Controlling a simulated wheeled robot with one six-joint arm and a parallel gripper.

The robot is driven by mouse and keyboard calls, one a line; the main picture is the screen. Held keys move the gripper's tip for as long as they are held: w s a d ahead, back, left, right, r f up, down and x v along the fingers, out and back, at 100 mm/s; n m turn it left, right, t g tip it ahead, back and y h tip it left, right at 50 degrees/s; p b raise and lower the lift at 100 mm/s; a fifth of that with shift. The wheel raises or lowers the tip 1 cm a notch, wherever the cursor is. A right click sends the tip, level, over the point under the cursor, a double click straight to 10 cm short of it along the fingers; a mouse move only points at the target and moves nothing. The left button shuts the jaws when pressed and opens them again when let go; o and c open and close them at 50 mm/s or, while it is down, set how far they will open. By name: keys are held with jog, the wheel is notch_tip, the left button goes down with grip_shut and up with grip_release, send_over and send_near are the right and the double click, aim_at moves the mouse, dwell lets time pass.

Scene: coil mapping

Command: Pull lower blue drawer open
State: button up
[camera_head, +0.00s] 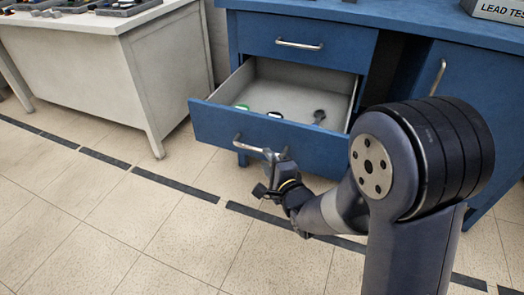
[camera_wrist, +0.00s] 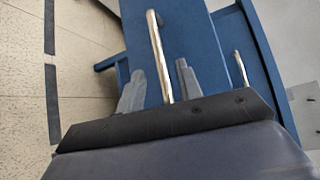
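The lower blue drawer (camera_head: 225,125) is pulled out of the blue cabinet in the head view, and its grey inside shows. Its silver bar handle (camera_head: 248,147) is on the front face. My gripper (camera_head: 275,157) is at the right end of this handle. In the wrist view, the handle (camera_wrist: 154,35) runs between the two grey fingers of my gripper (camera_wrist: 160,67). The fingers stand apart, with a gap on each side of the bar. The drawer front (camera_wrist: 190,30) lies behind them.
A green-topped round item (camera_head: 242,107), a white-and-dark item (camera_head: 275,115) and a dark grey item (camera_head: 319,116) lie in the drawer. The upper drawer (camera_head: 330,55) is shut. A white table (camera_head: 110,75) stands at the left. The tiled floor in front is clear.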

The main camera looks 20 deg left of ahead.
aim_at(260, 149)
jog(key=shift+p+v, duration=0.3)
jog(key=shift+v, duration=1.9)
jog(key=b+x, duration=0.2)
jog(key=x, duration=0.9)
jog(key=shift+w+d, duration=0.1)
jog(key=shift+w, duration=0.3)
